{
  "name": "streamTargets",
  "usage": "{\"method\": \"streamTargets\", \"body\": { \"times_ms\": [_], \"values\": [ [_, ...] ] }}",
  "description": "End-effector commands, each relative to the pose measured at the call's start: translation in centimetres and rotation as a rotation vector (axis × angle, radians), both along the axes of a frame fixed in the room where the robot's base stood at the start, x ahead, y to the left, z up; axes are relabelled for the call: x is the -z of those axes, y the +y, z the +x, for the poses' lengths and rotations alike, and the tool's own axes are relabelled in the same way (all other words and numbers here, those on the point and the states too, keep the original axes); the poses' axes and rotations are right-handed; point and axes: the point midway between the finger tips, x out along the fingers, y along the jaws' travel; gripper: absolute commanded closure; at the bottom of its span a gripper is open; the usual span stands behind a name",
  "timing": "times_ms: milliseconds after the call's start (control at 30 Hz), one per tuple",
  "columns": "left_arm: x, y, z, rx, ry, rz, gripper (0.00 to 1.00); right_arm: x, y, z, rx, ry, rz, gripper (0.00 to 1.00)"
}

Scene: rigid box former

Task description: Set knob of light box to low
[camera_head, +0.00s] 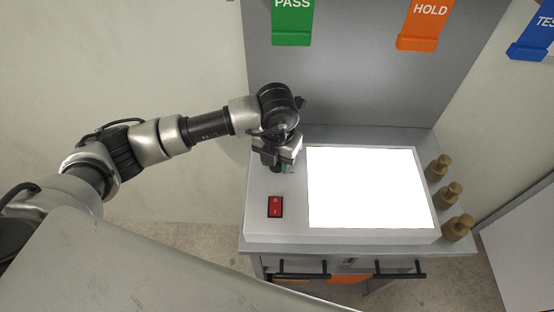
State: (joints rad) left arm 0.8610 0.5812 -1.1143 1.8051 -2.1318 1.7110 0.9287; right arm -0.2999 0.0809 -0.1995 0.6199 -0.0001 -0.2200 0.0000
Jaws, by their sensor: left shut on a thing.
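The light box (260,225) sits on top of a grey cabinet, with its large panel (370,188) glowing bright white. A red rocker switch (275,207) is on the left strip of its top face. My left gripper (287,168) points down over the back part of that strip, behind the switch. It is shut on a small greenish thing at the knob's place; the gripper hides most of it, so I cannot tell the knob's setting. My right gripper is not in view.
Several brass-coloured weights (447,194) stand to the right of the light box. Green PASS (292,25), orange HOLD (420,28) and blue (533,42) bins hang on the walls behind. Drawers with black handles (400,275) are below the cabinet's front edge.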

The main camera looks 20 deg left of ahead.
Motion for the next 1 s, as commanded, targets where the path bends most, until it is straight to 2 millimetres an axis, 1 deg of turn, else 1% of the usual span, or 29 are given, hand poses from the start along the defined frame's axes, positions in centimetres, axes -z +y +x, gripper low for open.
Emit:
{"method": "streamTargets", "body": {
  "times_ms": [200,600,633,767,800,1000],
  "values": [
    [-0.04,0.01,0.04,-0.037,-0.002,0.000,0.84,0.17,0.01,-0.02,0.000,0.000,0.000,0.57],
    [-0.06,0.01,0.04,-0.042,-0.001,0.000,0.84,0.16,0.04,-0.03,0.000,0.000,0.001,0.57],
    [-0.06,0.01,0.04,-0.042,-0.001,0.000,0.57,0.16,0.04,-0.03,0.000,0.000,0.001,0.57],
    [-0.05,0.01,0.04,-0.041,-0.001,0.000,0.37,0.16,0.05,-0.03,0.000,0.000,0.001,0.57],
    [-0.04,0.01,0.03,-0.041,-0.001,0.000,0.35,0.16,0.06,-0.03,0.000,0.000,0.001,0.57],
    [-0.02,0.00,0.02,-0.040,0.000,0.000,0.35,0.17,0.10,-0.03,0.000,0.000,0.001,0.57]
  ]
}}
